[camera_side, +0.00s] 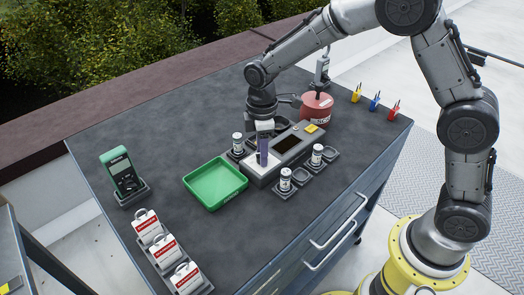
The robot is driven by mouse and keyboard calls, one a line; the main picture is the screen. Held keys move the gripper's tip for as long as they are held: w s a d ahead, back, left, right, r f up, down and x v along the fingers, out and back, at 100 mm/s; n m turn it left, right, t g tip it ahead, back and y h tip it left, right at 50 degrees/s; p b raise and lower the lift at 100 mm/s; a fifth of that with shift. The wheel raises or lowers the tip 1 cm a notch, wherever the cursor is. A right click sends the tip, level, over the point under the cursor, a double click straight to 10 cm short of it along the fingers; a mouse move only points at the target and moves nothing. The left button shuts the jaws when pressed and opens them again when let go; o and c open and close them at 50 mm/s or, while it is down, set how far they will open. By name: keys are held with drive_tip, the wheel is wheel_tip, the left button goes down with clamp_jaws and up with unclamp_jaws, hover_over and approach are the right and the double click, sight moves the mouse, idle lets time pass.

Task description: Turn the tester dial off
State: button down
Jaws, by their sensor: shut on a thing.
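The grey tester (297,153) sits mid-table, with a dark display (286,143) and a yellow patch on its top. A purple cylinder (262,152) stands upright at its left end, by a pale panel. My gripper (264,130) points down at the tester's back left, right behind the purple cylinder. It is shut, apparently on the tester dial; the dial itself is hidden by the fingers and cylinder, so its setting cannot be read.
White cylinders (285,180) stand in small dark holders around the tester. A green tray (215,184) lies left of it. A red can (317,106) stands close behind. A green meter (123,172) and red-labelled padlock-like tags (163,249) are at left. The table's front is clear.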

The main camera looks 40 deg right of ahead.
idle(0.5)
drive_tip(key=c, duration=0.5)
unclamp_jaws()
drive_tip(key=shift+r, duration=0.1)
wheel_tip(320, 180, up, 14)
drive_tip(key=shift+f, duration=0.15)
